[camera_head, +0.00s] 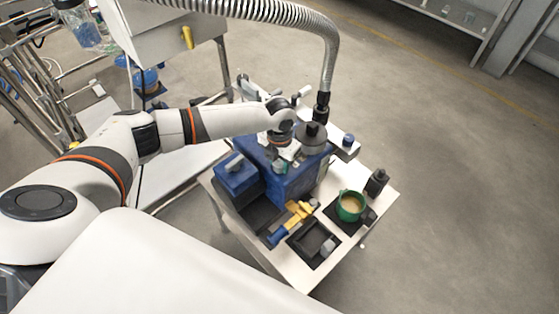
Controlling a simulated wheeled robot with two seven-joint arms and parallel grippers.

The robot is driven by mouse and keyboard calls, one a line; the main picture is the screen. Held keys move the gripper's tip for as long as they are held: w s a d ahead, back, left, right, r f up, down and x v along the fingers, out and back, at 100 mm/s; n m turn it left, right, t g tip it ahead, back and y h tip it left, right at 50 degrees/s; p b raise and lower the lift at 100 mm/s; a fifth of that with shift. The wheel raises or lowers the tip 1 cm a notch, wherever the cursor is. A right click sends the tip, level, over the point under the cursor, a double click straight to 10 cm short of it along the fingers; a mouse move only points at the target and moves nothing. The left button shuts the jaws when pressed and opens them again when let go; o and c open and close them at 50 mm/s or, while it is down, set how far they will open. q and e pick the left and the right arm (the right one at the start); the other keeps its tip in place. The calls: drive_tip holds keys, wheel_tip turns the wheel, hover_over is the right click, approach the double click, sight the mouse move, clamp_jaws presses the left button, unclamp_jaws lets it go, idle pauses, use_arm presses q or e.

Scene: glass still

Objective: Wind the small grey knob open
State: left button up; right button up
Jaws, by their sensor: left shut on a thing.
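My left arm reaches in from the left over a blue machine (290,185) on a small white table. My left gripper (282,160) points down at the top of the machine, close to its front edge. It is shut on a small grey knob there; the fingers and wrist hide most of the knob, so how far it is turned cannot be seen. My right gripper is not in view.
A ribbed metal hose (331,60) comes down to a black fitting behind the machine. On the table (290,268) are a green cup (350,206), a dark bottle (376,182), a yellow tool (298,213) and a black tray (312,242). Open floor lies to the right.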

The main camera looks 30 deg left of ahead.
sight(279, 162)
use_arm(q)
drive_tip(key=shift+s+f+m, duration=0.1)
drive_tip(key=shift+f+m, duration=0.1)
drive_tip(key=shift+m, duration=0.7)
drive_tip(key=o, duration=1)
drive_tip(key=shift+r, duration=0.2)
wheel_tip(279, 162, up, 5)
drive_tip(key=p, duration=0.5)
drive_tip(key=shift+f, duration=0.1)
